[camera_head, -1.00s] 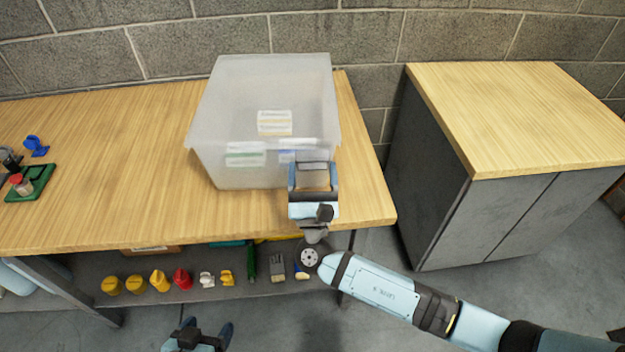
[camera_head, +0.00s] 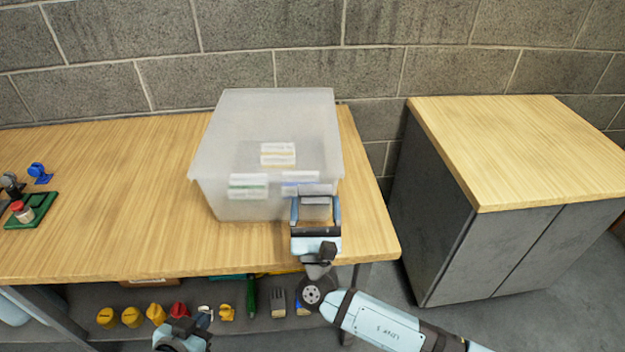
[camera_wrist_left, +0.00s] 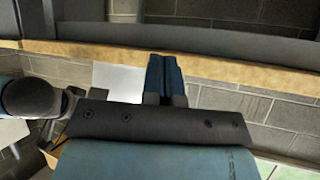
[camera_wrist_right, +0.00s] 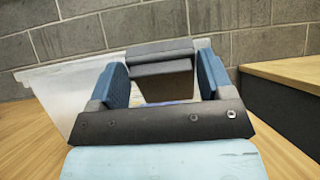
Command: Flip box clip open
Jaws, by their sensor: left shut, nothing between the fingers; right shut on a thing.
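A translucent plastic box (camera_head: 215,155) stands on the wooden workbench near its right end, with small labelled packs showing through its walls. A grey clip (camera_head: 315,190) is at its front wall, towards the right corner. My right gripper (camera_head: 316,208) is shut on this clip, one blue finger on each side. In the right wrist view the grey clip (camera_wrist_right: 162,60) lies between the fingers, against the box (camera_wrist_right: 62,90). My left gripper (camera_head: 203,320) is low in the head view, in front of the bench and away from the box. In the left wrist view its fingers (camera_wrist_left: 164,75) are together and empty.
The workbench (camera_head: 110,200) is clear left of the box, up to a green tray (camera_head: 35,210) with small parts. A lower shelf holds several coloured parts and tools. A separate cabinet (camera_head: 520,150) stands to the right, across a gap.

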